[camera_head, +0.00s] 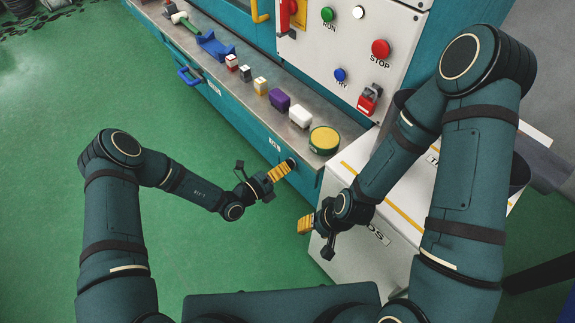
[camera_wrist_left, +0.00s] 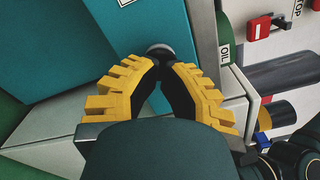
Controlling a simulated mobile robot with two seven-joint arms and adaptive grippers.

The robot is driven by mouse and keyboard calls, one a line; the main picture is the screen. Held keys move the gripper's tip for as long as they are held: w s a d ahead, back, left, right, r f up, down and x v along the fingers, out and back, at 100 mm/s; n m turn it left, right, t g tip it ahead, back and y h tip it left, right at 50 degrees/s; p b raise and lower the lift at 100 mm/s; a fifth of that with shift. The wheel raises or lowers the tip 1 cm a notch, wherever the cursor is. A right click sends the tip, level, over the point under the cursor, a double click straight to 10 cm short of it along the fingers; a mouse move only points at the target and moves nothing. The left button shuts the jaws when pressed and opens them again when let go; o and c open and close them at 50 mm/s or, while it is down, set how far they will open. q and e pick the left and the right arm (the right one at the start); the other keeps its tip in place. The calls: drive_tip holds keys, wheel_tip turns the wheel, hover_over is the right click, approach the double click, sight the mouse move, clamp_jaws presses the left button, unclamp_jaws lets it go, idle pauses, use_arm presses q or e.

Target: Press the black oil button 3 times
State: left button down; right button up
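The black oil button shows as a dark round knob with a lighter rim (camera_wrist_left: 159,49) in the left wrist view, on the teal cabinet front. A label reading OIL (camera_wrist_left: 226,53) is to its right there. My left gripper (camera_head: 288,166) has its yellow fingers drawn together, with nothing seen between them. Its fingertips (camera_wrist_left: 164,64) are right at the button and cover part of it; I cannot tell whether they touch or press it. My right gripper (camera_head: 302,225) hangs in front of the white box, apart from the button; its opening is not clear.
The metal ledge (camera_head: 240,90) holds a yellow-topped green cylinder (camera_head: 324,140), a white block (camera_head: 300,116), a purple block (camera_head: 279,100) and other small items. The control panel (camera_head: 345,40) stands behind. A white box (camera_head: 345,255) is at right. Green floor is open at left.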

use_arm(q)
drive_tip(key=shift+w+d, duration=0.35)
drive_tip(key=shift+d, duration=0.2)
idle(0.9)
drive_tip(key=shift+p+v, duration=0.75)
drive_tip(key=shift+v, duration=2.1)
drive_tip(key=s+d+m+g, duration=0.3)
drive_tip(key=s+m+g, duration=0.7)
drive_tip(key=s+m, duration=0.15)
drive_tip(key=s+a+f+m+g+y, duration=0.2)
drive_tip(key=s+a+m+g+y, duration=0.3)
drive_tip(key=s+m, duration=0.45)
drive_tip(key=w+a+r+m+t+y, duration=0.3)
drive_tip(key=a+m+t+y, duration=0.2)
drive_tip(key=m, duration=0.9)
drive_tip(key=shift+w+a+m+t+y, duration=0.3)
drive_tip(key=shift+a+t, duration=0.2)
drive_tip(key=shift+a, duration=0.5)
